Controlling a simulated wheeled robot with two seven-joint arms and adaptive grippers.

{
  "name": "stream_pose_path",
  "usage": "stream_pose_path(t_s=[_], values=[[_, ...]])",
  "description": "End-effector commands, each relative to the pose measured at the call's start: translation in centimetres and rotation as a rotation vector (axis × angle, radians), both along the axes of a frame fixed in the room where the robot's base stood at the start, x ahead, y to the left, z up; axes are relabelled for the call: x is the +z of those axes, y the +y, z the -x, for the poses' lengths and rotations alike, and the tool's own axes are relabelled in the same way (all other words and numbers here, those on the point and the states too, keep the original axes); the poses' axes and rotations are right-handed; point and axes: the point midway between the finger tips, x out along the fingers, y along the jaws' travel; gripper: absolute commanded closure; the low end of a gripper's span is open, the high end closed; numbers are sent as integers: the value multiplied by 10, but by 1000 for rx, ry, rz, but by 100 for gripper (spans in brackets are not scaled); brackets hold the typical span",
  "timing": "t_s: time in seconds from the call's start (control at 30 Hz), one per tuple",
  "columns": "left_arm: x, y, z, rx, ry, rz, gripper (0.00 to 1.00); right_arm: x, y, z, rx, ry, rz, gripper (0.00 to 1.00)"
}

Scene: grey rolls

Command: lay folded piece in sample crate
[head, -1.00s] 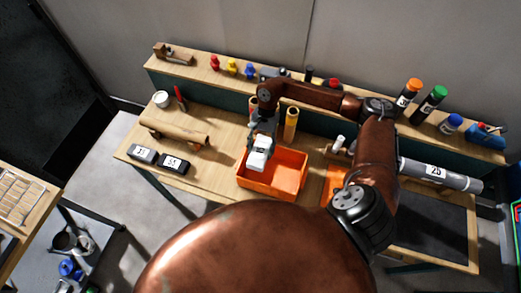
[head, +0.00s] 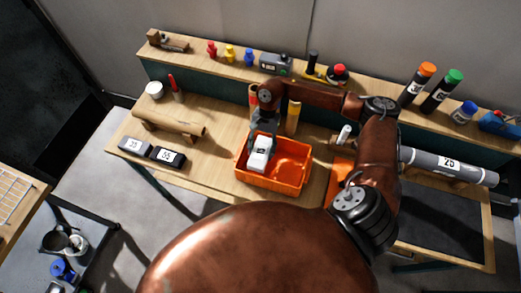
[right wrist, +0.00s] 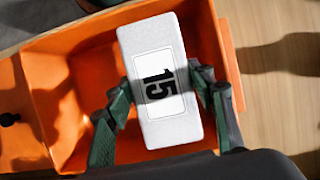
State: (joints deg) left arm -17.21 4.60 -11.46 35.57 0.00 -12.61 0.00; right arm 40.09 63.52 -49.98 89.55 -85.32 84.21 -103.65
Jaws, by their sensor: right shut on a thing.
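The folded piece (head: 259,158) is a white block with a label reading 15, which is clear in the right wrist view (right wrist: 152,60). My right gripper (head: 264,138) is shut on it, with one dark green finger on each side in the right wrist view (right wrist: 162,90). The piece is at the left part of the orange sample crate (head: 285,188), within its outline as seen from the head. In the right wrist view the crate (right wrist: 48,95) lies beneath it. Whether the piece touches the crate floor cannot be told. My left gripper is not in view.
A grey block (head: 134,146) and a black block (head: 168,157) with number labels lie left of the crate. A brown roll (head: 172,123) rests behind them. A grey roll (head: 425,160) labelled 25 lies at right.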

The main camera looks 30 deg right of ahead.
Motion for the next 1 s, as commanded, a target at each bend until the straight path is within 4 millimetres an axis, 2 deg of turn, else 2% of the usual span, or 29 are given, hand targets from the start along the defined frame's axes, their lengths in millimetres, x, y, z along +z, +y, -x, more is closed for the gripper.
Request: stream_pose_path(t_s=[0.1,0.4,0.43,0.7,1.0], values=[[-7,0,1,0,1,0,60,-6,0,0,0,-1,-1,78],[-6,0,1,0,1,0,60,-5,0,-1,0,-1,0,78],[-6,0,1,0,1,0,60,-5,0,-1,0,-1,0,48],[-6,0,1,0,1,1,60,-6,0,0,0,-1,0,30],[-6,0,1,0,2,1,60,-6,0,0,-1,0,1,30]])
